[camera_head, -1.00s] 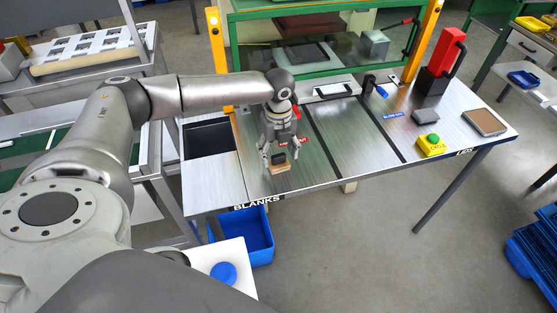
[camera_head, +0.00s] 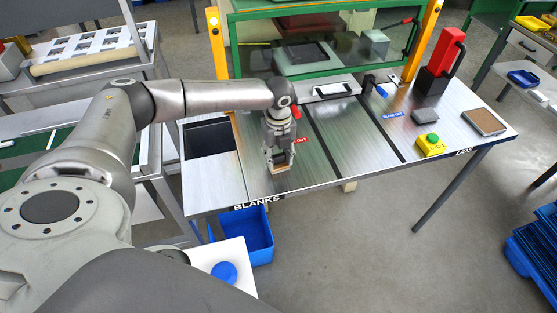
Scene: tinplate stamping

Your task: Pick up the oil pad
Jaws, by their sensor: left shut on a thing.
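The oil pad (camera_head: 279,168), a small block with a tan base and a dark top, sits on the metal table near its front edge, just right of the BLANKS label. My left gripper (camera_head: 279,162) points down over it with its fingers shut on it. The fingers partly hide the pad. I cannot tell whether its base still touches the table. My right gripper is not in view.
The metal table (camera_head: 350,140) holds a yellow box with a green button (camera_head: 431,144), a grey block (camera_head: 425,116), a framed tan pad (camera_head: 484,122) and a red-and-black press tool (camera_head: 442,65). A green-framed guard (camera_head: 320,65) stands behind. A blue bin (camera_head: 245,232) sits below.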

